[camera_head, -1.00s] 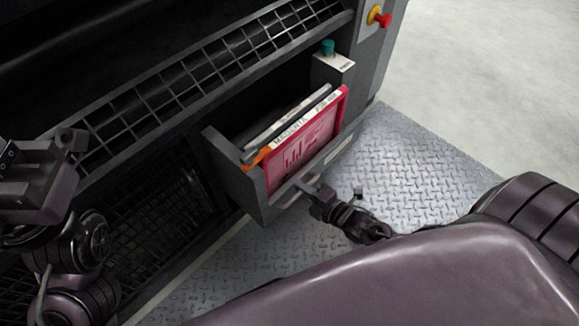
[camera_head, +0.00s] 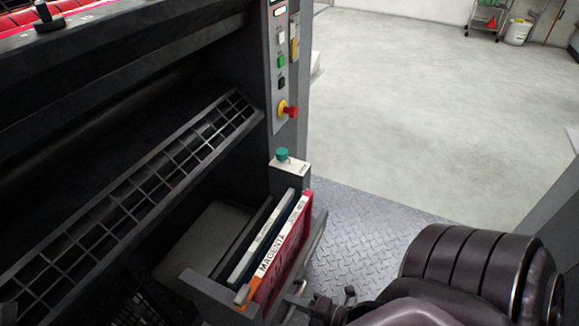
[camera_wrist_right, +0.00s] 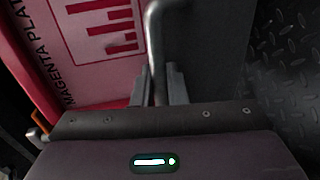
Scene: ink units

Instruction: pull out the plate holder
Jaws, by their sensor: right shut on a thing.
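The plate holder is a grey drawer (camera_head: 207,291) pulled out from the dark machine. It holds upright plates, with a magenta-labelled plate (camera_head: 291,255) at the front and darker ones behind it. My right gripper (camera_head: 301,298) is at the drawer's front, low in the head view. In the right wrist view its fingers (camera_wrist_right: 157,88) are shut around the metal handle (camera_wrist_right: 155,45). The magenta plate (camera_wrist_right: 100,35) shows behind the handle there. My left gripper is not in view.
A control post beside the drawer carries a teal button (camera_head: 282,154), with a red and yellow knob (camera_head: 288,110) above. A slatted grille (camera_head: 150,185) runs along the machine at left. Patterned metal floor plate (camera_head: 350,220) lies right of the drawer, with open pale floor beyond.

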